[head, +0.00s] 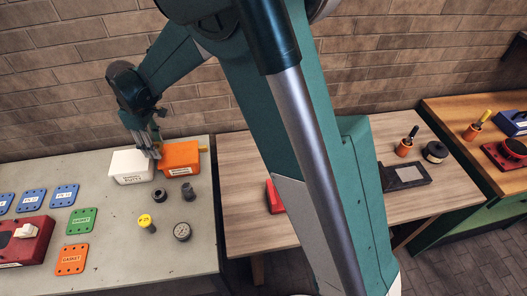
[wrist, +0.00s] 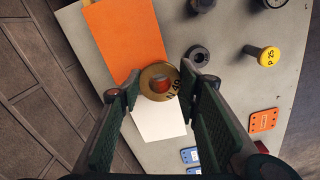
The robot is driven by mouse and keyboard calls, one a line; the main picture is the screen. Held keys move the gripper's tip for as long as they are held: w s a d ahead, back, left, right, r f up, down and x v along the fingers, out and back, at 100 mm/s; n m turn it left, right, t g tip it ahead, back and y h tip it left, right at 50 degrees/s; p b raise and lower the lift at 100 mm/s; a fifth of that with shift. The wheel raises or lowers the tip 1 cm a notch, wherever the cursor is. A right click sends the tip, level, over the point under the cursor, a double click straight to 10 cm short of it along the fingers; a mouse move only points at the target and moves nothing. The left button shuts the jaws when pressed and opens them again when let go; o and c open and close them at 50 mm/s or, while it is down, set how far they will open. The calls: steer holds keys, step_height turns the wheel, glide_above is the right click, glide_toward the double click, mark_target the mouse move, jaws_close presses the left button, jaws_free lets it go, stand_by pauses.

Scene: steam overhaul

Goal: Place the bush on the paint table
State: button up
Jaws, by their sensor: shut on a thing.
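My gripper (head: 152,147) is over the grey bench at the white and orange boxes. In the wrist view, my gripper (wrist: 158,88) is shut on a brass ring-shaped bush (wrist: 150,73), marked with what looks like "N 40". The bush sits between the fingertips, in front of the boxes. In the head view I cannot make the bush out clearly. A light wooden table (head: 252,222) stands right of the bench, partly hidden by my arm. A browner wooden table (head: 455,110) stands farther right. I cannot tell which is the paint table.
The grey bench (head: 195,260) holds a white box (head: 130,167), an orange box (head: 180,158), dark fittings (head: 188,191), a yellow-topped part (head: 147,222) and coloured plates. A red object (head: 274,197), a black tray (head: 405,176) and a brush pot (head: 405,148) occupy the light table.

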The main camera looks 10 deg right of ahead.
steer(key=w+d+m, duration=0.3)
steer(key=d, duration=1.2)
steer(key=w+d+m+p, duration=0.1)
steer(key=w+d+m, duration=0.3)
steer(key=d, duration=1)
steer(key=w+d+m, duration=0.3)
steer(key=d, duration=1.2)
steer(key=shift+w+a+f, duration=0.1)
steer(key=shift+a+f, duration=0.05)
steer(key=shift+f, duration=2.35)
steer(key=shift+f, duration=0.1)
steer(key=shift+f, duration=3.05)
steer(key=shift+f, duration=0.1)
steer(key=shift+f+b, duration=0.4)
steer(key=shift+f, duration=1.35)
